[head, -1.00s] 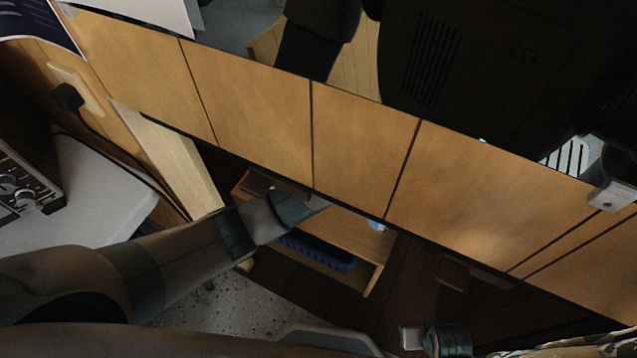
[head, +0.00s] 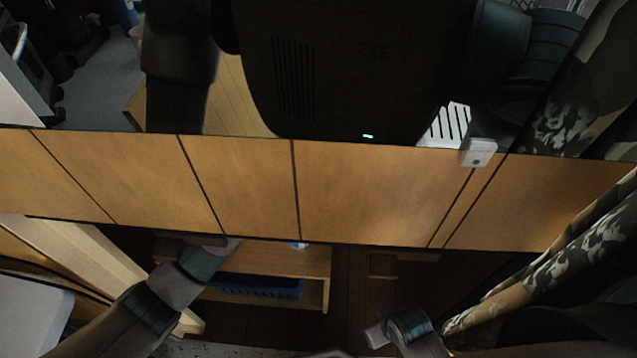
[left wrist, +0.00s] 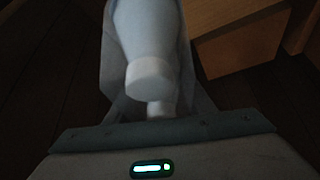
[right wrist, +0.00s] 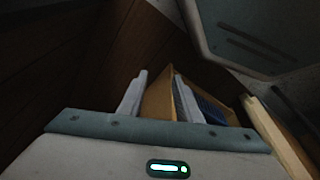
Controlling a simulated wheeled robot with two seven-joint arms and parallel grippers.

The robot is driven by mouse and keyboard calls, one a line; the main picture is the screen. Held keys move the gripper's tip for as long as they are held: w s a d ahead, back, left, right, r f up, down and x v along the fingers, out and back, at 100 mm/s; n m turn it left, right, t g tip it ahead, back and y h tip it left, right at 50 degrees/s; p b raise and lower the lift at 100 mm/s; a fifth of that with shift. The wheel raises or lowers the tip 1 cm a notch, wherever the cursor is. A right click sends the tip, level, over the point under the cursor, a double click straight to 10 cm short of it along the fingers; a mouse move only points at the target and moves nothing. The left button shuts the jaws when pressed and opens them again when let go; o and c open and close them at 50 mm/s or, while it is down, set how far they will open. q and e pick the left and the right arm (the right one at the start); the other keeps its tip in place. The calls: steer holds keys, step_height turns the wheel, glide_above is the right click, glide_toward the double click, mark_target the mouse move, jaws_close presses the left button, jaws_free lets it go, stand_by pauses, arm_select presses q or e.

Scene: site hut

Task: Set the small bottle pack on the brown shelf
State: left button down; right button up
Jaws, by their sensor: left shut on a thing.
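The small bottle pack shows in the left wrist view as a pale blue bottle (left wrist: 146,35) with a white cap and a second cap below it. My left gripper (left wrist: 150,85) is shut on it. In the head view my left gripper (head: 228,248) is under the edge of a wooden panel, beside a light-brown wooden shelf (head: 318,264); its tips and most of the pack are hidden. A small pale patch shows at the panel edge; I cannot tell what it is. My right gripper (right wrist: 158,95) is open and empty, low at the right in the head view (head: 376,335).
A long wooden panel (head: 370,195) crosses above the shelf and blocks the view. A blue basket (head: 255,286) sits under the shelf top. A pale wooden post (head: 75,250) stands left. Patterned cloth (head: 570,250) hangs at the right.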

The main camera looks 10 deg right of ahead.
arm_select(q)
steer(key=w+a+f, duration=0.2)
steer(key=a+f, duration=0.2)
steer(key=a, duration=0.4)
steer(key=shift+w+a+f, duration=0.15)
steer(key=shift+w+f, duration=0.05)
steer(key=shift+f, duration=0.2)
arm_select(e)
steer(key=shift+r, duration=0.45)
steer(key=shift+f, duration=0.1)
